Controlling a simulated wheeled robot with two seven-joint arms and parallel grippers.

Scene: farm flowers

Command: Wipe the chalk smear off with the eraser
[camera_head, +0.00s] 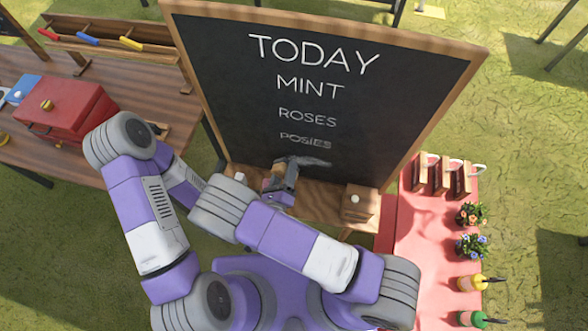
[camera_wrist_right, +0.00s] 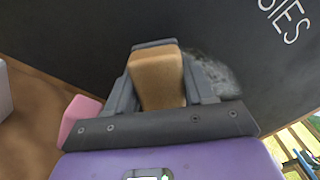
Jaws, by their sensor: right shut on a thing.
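The chalkboard (camera_head: 300,90) leans in a wooden frame, with TODAY, MINT, ROSES and POSIES in white. A pale grey chalk smear (camera_head: 312,162) lies just below POSIES; the wrist view also shows the smear (camera_wrist_right: 222,78), beside and partly behind a finger. My right gripper (camera_head: 287,172) is at the lower part of the board, at the smear's left end. It is shut on the tan eraser (camera_wrist_right: 158,80), which is held between the fingers, facing the board. I cannot tell if the eraser touches the board. My left arm is folded at the left; its gripper is hidden.
A wooden ledge below the board holds a block with a white knob (camera_head: 355,200). On the left table stand a red box (camera_head: 65,112) and a rack of coloured tools (camera_head: 110,40). The right pink table (camera_head: 415,225) holds flower pots and bottles.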

